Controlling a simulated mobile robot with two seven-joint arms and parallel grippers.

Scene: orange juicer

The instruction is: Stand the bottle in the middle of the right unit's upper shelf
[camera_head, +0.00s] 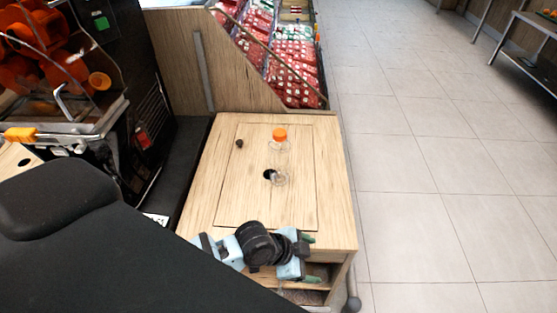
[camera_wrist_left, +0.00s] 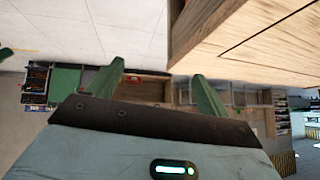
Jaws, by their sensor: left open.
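A clear bottle (camera_head: 280,161) with an orange cap stands upright on the wooden top of a low unit (camera_head: 235,190), beside a dark round hole. My left gripper (camera_head: 309,260) is at the front edge of this unit, nearer the camera than the bottle and well apart from it. Its green fingers are spread with nothing between them; they also show open in the left wrist view (camera_wrist_left: 158,72). Below the top, an open shelf space (camera_head: 318,272) shows at the front, partly hidden by my left gripper. My right gripper is out of view.
The orange juicer (camera_head: 45,50) stands at the left. A small dark knob (camera_head: 239,143) is on the unit's top. Behind is a sloped display of red packs (camera_head: 290,70). The tiled floor (camera_head: 430,200) at the right is clear.

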